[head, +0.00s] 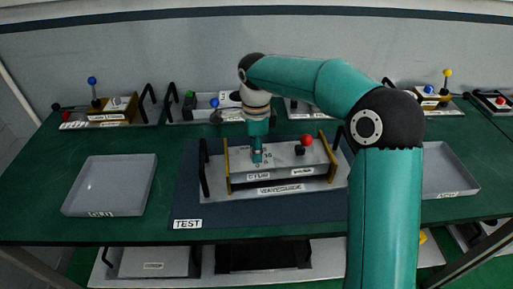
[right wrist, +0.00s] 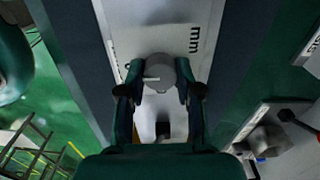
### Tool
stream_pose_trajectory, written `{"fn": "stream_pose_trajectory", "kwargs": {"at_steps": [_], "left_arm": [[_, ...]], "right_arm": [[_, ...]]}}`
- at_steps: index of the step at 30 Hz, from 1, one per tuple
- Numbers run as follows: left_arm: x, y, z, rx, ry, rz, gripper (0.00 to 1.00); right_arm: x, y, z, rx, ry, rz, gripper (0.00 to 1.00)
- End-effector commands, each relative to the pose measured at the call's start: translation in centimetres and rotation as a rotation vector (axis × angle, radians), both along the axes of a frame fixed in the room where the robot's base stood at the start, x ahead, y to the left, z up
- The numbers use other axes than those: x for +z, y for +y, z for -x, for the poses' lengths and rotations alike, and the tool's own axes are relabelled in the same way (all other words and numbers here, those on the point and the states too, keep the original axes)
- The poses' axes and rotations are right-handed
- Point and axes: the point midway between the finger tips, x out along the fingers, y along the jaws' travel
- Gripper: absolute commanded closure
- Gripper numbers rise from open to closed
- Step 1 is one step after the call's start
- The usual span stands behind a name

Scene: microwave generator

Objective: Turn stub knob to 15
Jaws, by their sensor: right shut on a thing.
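The waveguide unit (head: 318,155) is a grey box with brown end plates on a tray with black handles, standing on the blue TEST mat (head: 187,212). My right gripper (head: 257,152) points down onto the left part of its top, above the STUB label. In the right wrist view the stub knob (right wrist: 160,68) is a round grey knob between the fingers of my right gripper (right wrist: 160,90), which are shut on it. A white pointer line on the knob points left in that view. Most scale numbers are hidden; "mm" is readable beside the knob. My left gripper is not in view.
A red ball-topped knob (head: 307,140) stands on the right of the unit. Empty grey trays lie at the left (head: 110,183) and right (head: 450,171). Several other modules line the back of the green table (head: 50,160). The table between the left tray and the mat is clear.

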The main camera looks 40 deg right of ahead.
Motion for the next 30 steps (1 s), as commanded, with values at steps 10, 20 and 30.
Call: {"fn": "stream_pose_trajectory", "kwargs": {"at_steps": [10, 20, 30], "left_arm": [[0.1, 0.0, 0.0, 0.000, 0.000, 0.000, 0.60], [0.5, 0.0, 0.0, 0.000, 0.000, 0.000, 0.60], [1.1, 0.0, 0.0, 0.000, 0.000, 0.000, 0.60]], "right_arm": [[0.0, 0.0, 0.0, 0.028, -0.001, 0.000, 1.00], [0.1, 0.0, 0.0, 0.199, -0.002, 0.001, 1.00], [0.2, 0.0, -0.1, 0.509, -0.003, 0.000, 1.00]]}}
